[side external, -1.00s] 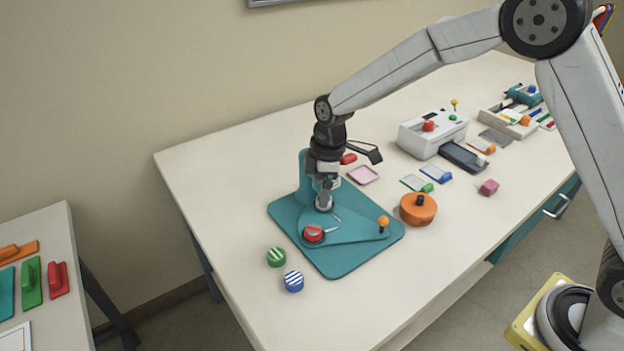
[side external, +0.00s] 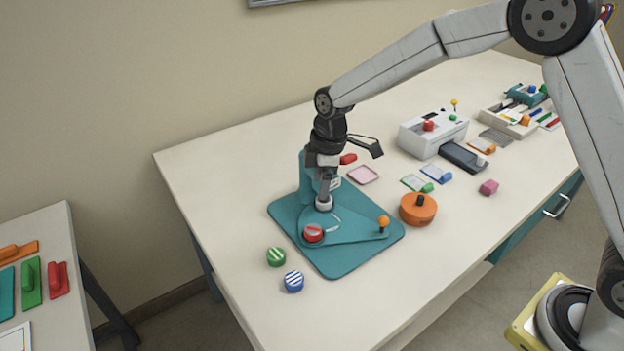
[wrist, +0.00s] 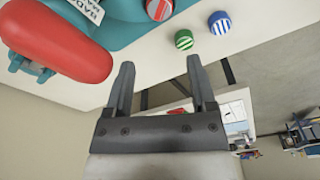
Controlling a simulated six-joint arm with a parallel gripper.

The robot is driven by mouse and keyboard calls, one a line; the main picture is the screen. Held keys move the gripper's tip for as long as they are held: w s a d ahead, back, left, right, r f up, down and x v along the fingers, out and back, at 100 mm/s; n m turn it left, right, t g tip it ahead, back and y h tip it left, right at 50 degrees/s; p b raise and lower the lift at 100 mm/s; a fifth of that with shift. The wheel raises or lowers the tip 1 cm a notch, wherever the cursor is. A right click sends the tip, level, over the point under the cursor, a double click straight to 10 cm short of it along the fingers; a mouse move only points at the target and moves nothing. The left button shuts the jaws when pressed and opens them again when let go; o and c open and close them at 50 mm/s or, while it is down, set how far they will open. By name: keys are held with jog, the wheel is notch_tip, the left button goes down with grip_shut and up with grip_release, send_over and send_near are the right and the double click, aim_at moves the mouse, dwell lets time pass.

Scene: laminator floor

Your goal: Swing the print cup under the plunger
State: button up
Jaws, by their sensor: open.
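The teal badge press (side external: 345,262) stands on the table, with its upright column at the back. The print cup (side external: 313,233), a red disc in a grey ring, sits on the teal swing plate (side external: 345,228) at front left, out to the side of the grey plunger (side external: 324,203). An orange knob (side external: 383,221) stands on the plate's right end. My gripper (side external: 324,160) is high at the press column, partly hiding it. In the wrist view its jaws (wrist: 161,64) are open and empty, beside the large red handle (wrist: 52,40). The cup (wrist: 158,9) shows at the top edge.
Green (side external: 276,257) and blue (side external: 293,281) striped discs lie in front of the press. An orange round tub (side external: 418,208) stands close on its right. A pink tray (side external: 363,174) and a white laminator (side external: 432,133) are behind. The table front is mostly clear.

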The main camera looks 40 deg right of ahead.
notch_tip(320, 180, up, 9)
jog(key=s+d+n+g, duration=0.1)
jog(key=s+d+g, duration=0.1)
jog(key=d, duration=0.5)
jog(key=s+d+n+g, duration=0.1)
jog(key=s+d+g, duration=0.2)
jog(key=d, duration=0.4)
notch_tip(320, 180, down, 14)
jog(key=shift+w+r, duration=0.2)
jog(key=shift+r, duration=0.05)
jog(key=shift+f, duration=0.1)
jog(key=shift+x, duration=3.75)
jog(key=shift+w+a, duration=0.1)
grip_shut()
